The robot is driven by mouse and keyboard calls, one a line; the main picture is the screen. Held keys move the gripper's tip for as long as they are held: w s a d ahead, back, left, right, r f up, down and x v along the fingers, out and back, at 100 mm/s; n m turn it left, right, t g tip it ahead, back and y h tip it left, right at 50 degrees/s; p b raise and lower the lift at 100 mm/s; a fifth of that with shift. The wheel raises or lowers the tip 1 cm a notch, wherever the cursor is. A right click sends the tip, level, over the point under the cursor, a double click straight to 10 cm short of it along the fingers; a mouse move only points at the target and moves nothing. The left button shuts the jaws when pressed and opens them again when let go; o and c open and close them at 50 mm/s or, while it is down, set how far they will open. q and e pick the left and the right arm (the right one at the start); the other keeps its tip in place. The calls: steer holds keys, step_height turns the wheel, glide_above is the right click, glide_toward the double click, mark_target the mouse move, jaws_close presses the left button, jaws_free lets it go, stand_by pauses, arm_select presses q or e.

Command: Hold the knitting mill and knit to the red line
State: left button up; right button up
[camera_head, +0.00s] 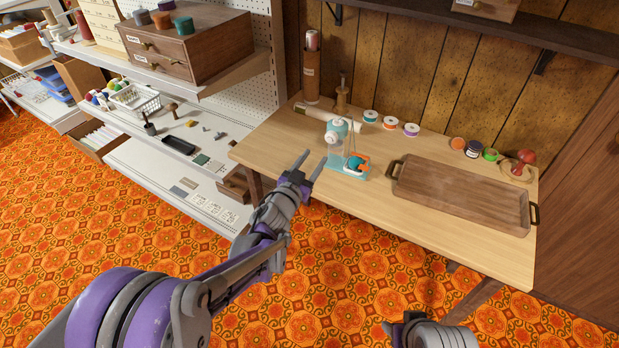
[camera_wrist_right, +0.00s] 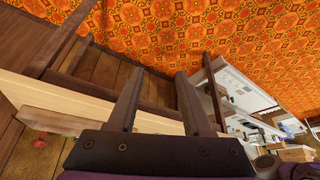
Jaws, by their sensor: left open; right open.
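The knitting mill (camera_head: 336,131) is a small teal and white machine with a round white part on its side. It stands upright on a teal base near the front left of the wooden table. A teal ball of yarn (camera_head: 355,162) sits on the base, beside a small orange-edged piece. My left gripper (camera_head: 313,161) is open and empty, just left of the mill and apart from it. My right gripper (camera_wrist_right: 158,74) is open, with nothing between its fingers in the right wrist view. I cannot make out a red line or any knitted cord.
A wooden tray (camera_head: 455,196) with dark handles fills the table's right side. Several thread spools (camera_head: 391,122) stand along the back. A pale roll (camera_head: 325,112) lies behind the mill. A shelf unit (camera_head: 190,150) with small goods stands left of the table (camera_head: 440,240).

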mark_target(363, 169)
steer(key=shift+o, duration=1.1)
steer(key=shift+f, duration=0.1)
steer(key=shift+o, duration=0.9)
steer(key=w+a+r+m+t+y, duration=0.1)
steer(key=w+a+r+m+t, duration=0.2)
steer(key=w, duration=0.5)
steer(key=w+a+r+m+t+y, duration=0.2)
steer(key=w+a+r+m, duration=0.2)
steer(key=w, duration=0.5)
steer(key=shift+w+a+m+t, duration=0.2)
steer(key=shift+a+m+t, duration=0.2)
steer(key=shift+a, duration=0.5)
steer(key=w+a+r+m+t, duration=0.2)
steer(key=w+m+t, duration=0.1)
steer(key=w+m, duration=0.25)
steer(key=w+a+r+m+t, duration=0.1)
steer(key=w+r+m+t, duration=0.1)
steer(key=w+m, duration=0.35)
steer(key=w+d+f+m+h, duration=0.25)
steer(key=f+m+h, duration=0.25)
steer(key=m, duration=0.6)
steer(key=w+d+f+m+h, duration=0.1)
steer(key=w+f+m+h, duration=0.4)
steer(key=m, duration=0.6)
steer(key=shift+t+h, duration=0.3)
steer(key=shift+t, duration=0.1)
steer(key=x, duration=0.9)
steer(key=shift+w+d, duration=0.1)
steer(key=shift+d, duration=0.2)
